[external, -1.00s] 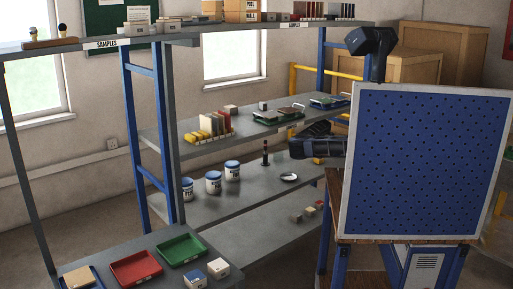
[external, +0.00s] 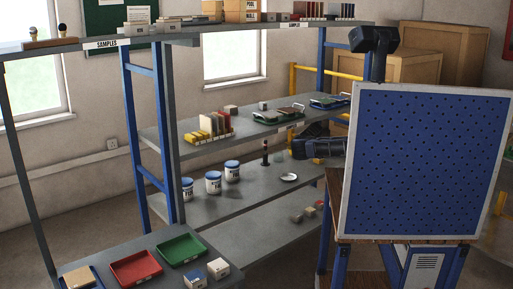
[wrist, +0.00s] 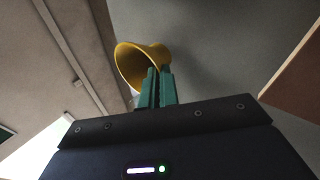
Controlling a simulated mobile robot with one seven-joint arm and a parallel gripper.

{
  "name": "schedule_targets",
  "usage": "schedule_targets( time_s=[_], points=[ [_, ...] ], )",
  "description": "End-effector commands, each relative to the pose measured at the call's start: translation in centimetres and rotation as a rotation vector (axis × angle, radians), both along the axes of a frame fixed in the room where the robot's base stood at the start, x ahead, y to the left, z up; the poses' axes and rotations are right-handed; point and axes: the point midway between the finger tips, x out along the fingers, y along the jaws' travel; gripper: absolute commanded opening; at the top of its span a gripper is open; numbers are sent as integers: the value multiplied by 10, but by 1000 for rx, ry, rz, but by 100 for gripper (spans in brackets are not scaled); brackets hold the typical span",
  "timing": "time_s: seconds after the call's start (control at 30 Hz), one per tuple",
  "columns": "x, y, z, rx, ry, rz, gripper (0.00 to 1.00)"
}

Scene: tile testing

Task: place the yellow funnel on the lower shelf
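The yellow funnel (wrist: 133,62) shows in the wrist view at the tips of my gripper (wrist: 159,72), its wide mouth turned left. The two green fingers are close together on it, and the spout is hidden behind them. In the external view my dark gripper and wrist (external: 318,147) are at the right end of the shelf unit, above the shelf with the tubs, partly hidden by the blue pegboard. I cannot make out the funnel for certain there. The lower shelf (external: 255,228) is grey and lies beneath the tub shelf.
Several white tubs (external: 213,182), a dark bottle (external: 265,153) and a white dish (external: 289,178) stand on the shelf above the lower one. Small blocks (external: 297,218) lie at the lower shelf's right end; its middle is clear. The blue pegboard (external: 425,160) stands at right.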

Motion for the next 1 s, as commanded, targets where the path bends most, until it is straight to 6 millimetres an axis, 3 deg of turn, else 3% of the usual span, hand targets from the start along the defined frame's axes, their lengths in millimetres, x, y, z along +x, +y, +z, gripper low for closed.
schedule_targets(
  time_s=[0.13,0.5,0.6,0.63,1.0],
  points=[
    [0,0,-12,1,-1,0,0],
    [0,0,-15,0,-1,-1,0],
    [0,0,-15,1,-1,-1,22],
    [0,0,-15,1,-1,-1,24],
    [-1,-2,-9,0,-1,-2,24]
  ],
)
